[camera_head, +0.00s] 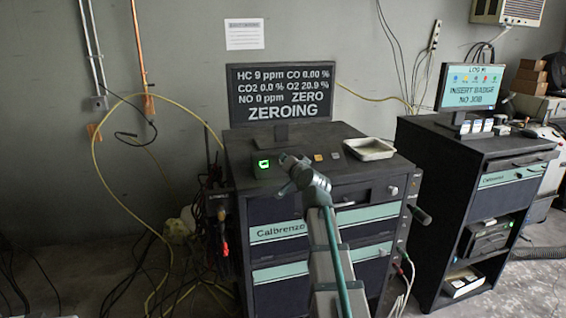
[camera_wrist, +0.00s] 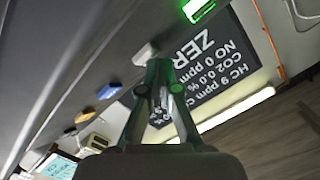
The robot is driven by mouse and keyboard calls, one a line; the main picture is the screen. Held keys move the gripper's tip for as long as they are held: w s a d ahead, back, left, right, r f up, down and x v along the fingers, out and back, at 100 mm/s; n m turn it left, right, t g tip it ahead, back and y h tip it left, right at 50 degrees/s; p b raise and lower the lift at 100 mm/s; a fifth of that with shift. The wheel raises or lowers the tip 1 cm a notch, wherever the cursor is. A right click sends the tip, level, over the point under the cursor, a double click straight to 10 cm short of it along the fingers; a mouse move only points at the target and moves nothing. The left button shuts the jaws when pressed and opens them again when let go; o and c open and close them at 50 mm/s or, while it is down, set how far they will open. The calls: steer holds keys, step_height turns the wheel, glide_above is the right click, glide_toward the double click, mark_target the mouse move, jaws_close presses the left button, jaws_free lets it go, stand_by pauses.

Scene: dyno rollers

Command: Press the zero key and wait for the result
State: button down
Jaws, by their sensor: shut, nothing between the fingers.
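The dark monitor (camera_head: 281,95) on the cart shows gas readings, "ZERO" and, in large letters, "ZEROING". It also shows upside down in the wrist view (camera_wrist: 215,62). My gripper (camera_head: 284,159) is shut and empty, low over the cart top near the small keys. In the wrist view its fingertips (camera_wrist: 158,66) overlap the edge of a pale grey key (camera_wrist: 146,53); I cannot tell whether they touch it. A blue key (camera_wrist: 109,91) and an orange key (camera_wrist: 87,116) sit in line with it. No key label is readable, and my gripper partly hides the row in the head view.
A small green-lit display (camera_head: 262,164) stands left of the keys. A shallow tray (camera_head: 369,149) lies at the cart's right. A second cart (camera_head: 470,150) carries a screen (camera_head: 470,88) reading "INSERT BADGE NO JOB". Cables and a yellow hose (camera_head: 97,170) hang at the left.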

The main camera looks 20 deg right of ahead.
steer(key=shift+s+r, duration=0.35)
steer(key=shift+r, duration=0.05)
steer(key=shift+r, duration=0.1)
steer(key=s+r+p, duration=0.1)
steer(key=s+r, duration=0.1)
steer(key=s+r+p, duration=0.1)
steer(key=shift+s+a+r+p, duration=0.1)
steer(key=shift+a+r+p, duration=0.2)
steer(key=shift+r+p, duration=0.05)
steer(key=shift+a, duration=0.1)
stand_by(0.8)
